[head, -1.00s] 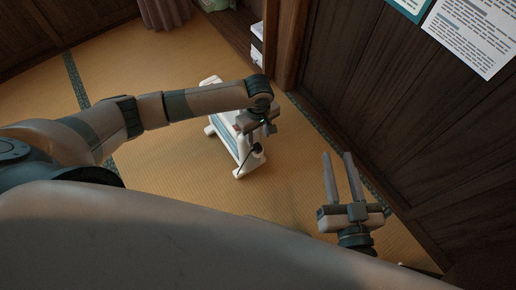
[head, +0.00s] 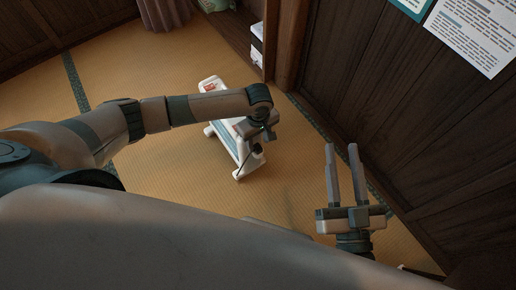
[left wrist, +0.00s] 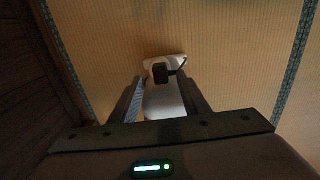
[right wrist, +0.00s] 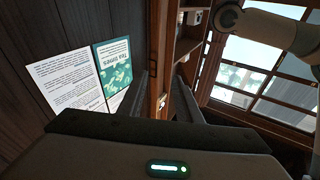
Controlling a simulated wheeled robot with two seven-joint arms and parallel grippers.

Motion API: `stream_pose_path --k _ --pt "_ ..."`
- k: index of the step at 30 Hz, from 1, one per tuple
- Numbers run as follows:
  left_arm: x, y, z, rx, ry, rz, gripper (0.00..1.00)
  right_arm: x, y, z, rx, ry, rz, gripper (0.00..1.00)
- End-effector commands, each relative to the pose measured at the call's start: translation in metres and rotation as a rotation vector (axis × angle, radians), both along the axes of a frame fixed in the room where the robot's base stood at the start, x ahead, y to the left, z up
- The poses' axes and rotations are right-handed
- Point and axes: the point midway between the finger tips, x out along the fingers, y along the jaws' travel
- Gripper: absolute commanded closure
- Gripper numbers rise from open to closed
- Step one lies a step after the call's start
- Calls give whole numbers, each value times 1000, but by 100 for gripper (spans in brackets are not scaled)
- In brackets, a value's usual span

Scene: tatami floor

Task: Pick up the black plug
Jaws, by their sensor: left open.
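The black plug (left wrist: 160,73) is a small dark block on the end of a white appliance (left wrist: 163,100) on the tatami. A dark cord (left wrist: 183,64) runs beside it. In the head view the plug (head: 257,148) is a dark spot just below my left gripper (head: 264,137). My left gripper (left wrist: 160,84) is open, with the plug in line between its fingertips in the left wrist view; I cannot tell whether they touch it. My right gripper (head: 341,147) is open and empty, away to the right. My left arm partly covers the white appliance (head: 225,135).
The wooden wall (head: 390,100) with posted papers (head: 470,38) stands close to the right of my right gripper. A wooden post (head: 287,45) and a shelf stand at the back. The tatami (head: 165,160) left of the appliance is clear.

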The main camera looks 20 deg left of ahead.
Motion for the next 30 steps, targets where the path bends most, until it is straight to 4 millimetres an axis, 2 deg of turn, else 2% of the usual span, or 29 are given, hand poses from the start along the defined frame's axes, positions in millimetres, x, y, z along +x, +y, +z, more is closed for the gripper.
stream_pose_path --k 3,10,26,27,30 --pt "0 0 -14 1 1 -1 58 -5 2 11 25 -72 0 69" --pt "0 0 -29 0 0 0 58 -14 2 31 61 -173 -3 69" --pt "0 0 -30 0 0 0 58 -15 2 35 67 -188 -5 69" --pt "0 0 -30 0 0 0 60 -15 2 35 67 -188 -5 69" --pt "0 0 -30 0 0 -1 84 -15 2 35 67 -188 -5 69"
